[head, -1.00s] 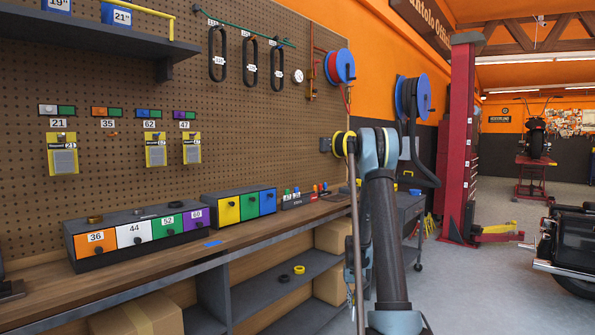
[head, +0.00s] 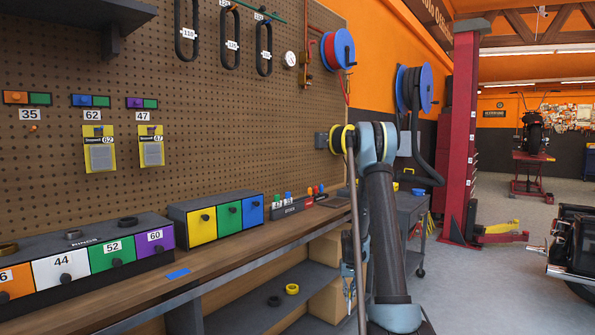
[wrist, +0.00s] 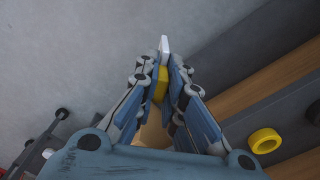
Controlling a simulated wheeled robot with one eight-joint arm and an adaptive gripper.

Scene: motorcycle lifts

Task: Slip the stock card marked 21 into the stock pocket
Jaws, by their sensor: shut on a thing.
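My gripper (wrist: 163,68) is shut on a yellow piece (wrist: 161,86) with a white part projecting beyond the fingertips. It is seen nearly edge-on and no number on it can be read. In the head view my gripper (head: 349,283) hangs low beside the bench, partly hidden by my arm. Yellow cards marked 62 (head: 99,155) and 47 (head: 151,152) hang on the pegboard; the peg (head: 34,128) under label 35 is bare. No card marked 21 can be read now. I cannot tell for certain which thing is the stock pocket.
The bench (head: 185,279) carries coloured drawers (head: 112,253), more drawers (head: 229,217) and a dark rack (head: 291,208) with small coloured items. A blue strip (head: 178,274) lies on its top. A yellow ring (head: 292,289) sits on the shelf below. Open floor (head: 478,300) lies right.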

